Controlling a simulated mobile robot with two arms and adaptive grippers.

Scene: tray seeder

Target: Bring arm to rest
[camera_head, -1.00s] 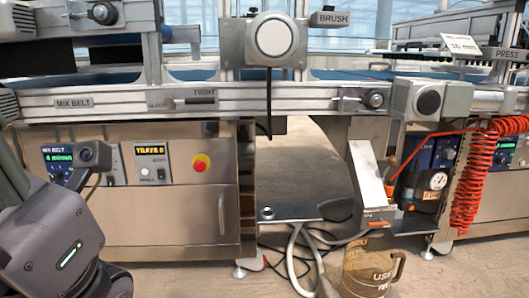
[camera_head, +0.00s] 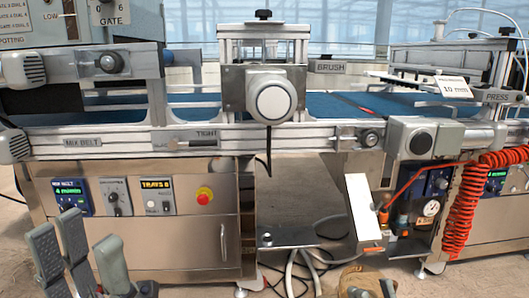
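My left gripper (camera_head: 82,242) points upward at the bottom left of the head view, in front of the mix belt cabinet. Its grey fingers are spread and nothing shows between them. The rest of my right arm is out of view.
The tray seeder's metal rail (camera_head: 300,140) crosses the view, with the blue belt (camera_head: 325,104) behind it. The mix belt panel (camera_head: 68,196) is behind my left gripper. A red coiled hose (camera_head: 465,205) hangs at the right. Open floor and hoses lie below centre.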

